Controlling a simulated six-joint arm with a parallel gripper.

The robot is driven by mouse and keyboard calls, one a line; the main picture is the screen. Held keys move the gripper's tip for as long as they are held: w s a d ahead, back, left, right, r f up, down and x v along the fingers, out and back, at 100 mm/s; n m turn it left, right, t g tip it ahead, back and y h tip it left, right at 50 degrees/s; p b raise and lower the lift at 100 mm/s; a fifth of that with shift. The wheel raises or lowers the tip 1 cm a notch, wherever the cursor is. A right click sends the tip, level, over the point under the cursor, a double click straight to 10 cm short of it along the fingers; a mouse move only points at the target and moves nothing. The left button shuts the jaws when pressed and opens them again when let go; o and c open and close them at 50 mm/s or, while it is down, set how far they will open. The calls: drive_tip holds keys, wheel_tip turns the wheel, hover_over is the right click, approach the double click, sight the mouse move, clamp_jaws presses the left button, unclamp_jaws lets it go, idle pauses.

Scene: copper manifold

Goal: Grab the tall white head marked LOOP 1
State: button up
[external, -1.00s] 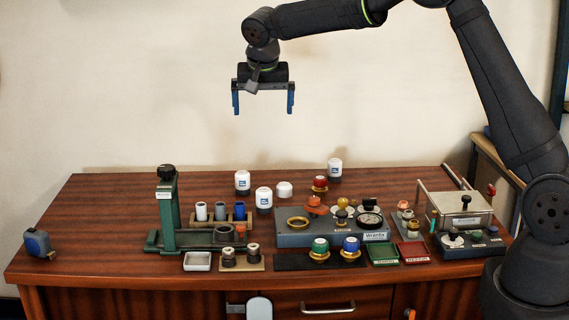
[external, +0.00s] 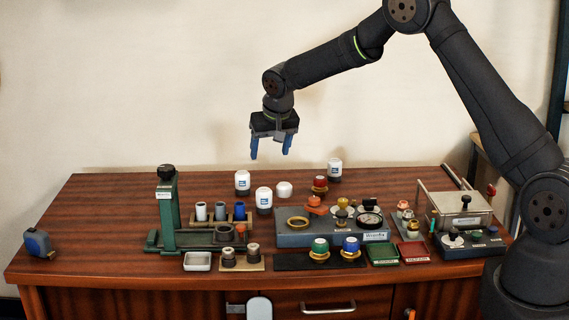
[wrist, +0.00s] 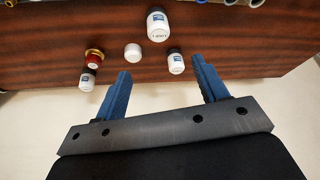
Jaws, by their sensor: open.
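Three tall white heads with blue label patches and dark bases stand on the bench. One (external: 264,195) is nearest the front and also shows in the wrist view (wrist: 158,25), where its lettering looks like LOOP; its number is too small to be sure of. A second head (external: 242,180) stands behind it to the left, also in the wrist view (wrist: 176,63). A third (external: 335,168) stands at the back right, also in the wrist view (wrist: 87,80); I cannot read these two. My gripper (external: 271,152) is open and empty, above the bench behind the heads.
A short white cap (external: 284,188) sits between the heads, and a red-and-gold fitting (external: 320,184) is near the third. A green stand (external: 168,215) rises at left. A grey manifold block (external: 300,240) lies in front. The bench's back left is clear.

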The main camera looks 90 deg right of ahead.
sight(265, 191)
drive_tip(key=x, duration=1.1)
drive_tip(key=shift+f, duration=0.25)
drive_tip(key=x, duration=0.4)
drive_tip(key=shift+s+a, duration=0.15)
drive_tip(key=shift+s, duration=0.05)
drive_tip(key=shift+w+d+f, duration=0.1)
drive_tip(key=shift+d+f, duration=0.2)
drive_tip(key=shift+f, duration=0.3)
drive_tip(key=c, duration=1.1)
